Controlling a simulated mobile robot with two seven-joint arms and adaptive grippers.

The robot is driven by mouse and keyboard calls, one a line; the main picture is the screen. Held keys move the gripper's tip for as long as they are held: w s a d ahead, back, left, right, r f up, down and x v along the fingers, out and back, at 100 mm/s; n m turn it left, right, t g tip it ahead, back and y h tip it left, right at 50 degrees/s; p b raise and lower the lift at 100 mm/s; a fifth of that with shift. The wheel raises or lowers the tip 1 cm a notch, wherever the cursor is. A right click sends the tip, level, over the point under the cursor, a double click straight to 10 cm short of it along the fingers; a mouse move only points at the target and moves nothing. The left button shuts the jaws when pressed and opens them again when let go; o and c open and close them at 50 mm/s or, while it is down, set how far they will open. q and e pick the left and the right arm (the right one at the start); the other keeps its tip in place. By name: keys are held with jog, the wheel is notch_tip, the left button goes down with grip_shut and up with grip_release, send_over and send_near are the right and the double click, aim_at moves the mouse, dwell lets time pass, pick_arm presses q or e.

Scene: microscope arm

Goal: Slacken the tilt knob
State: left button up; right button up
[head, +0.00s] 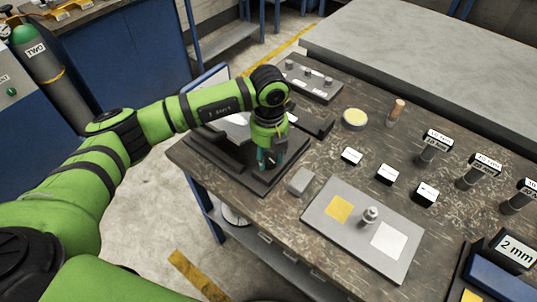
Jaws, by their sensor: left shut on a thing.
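My left gripper (268,158) points down over the dark microscope stand (222,158) at the left end of the bench. Its teal fingers are shut on a small part of the stand, which I take for the tilt knob. The fingers and wrist hide the knob, so its shape and turn do not show. My green left arm crosses over the stand and hides part of it. My right gripper is not in view.
A small grey block (301,181) lies just right of the stand. A grey plate (345,250) with yellow and white squares lies in front. A grey tray (300,80) with several knobs is behind. Several labelled posts and white-topped blocks stand to the right.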

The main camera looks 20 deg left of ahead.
aim_at(270, 155)
pick_arm(q)
jog(key=shift+w+r, duration=0.3)
jog(key=shift+w, duration=0.05)
jog(key=o, duration=1.1)
jog(key=shift+o, duration=0.2)
jog(key=shift+w+f, duration=0.1)
jog(key=shift+f, duration=0.1)
jog(key=shift+r, duration=0.3)
notch_tip(270, 155, up, 11)
jog(key=shift+r, duration=0.2)
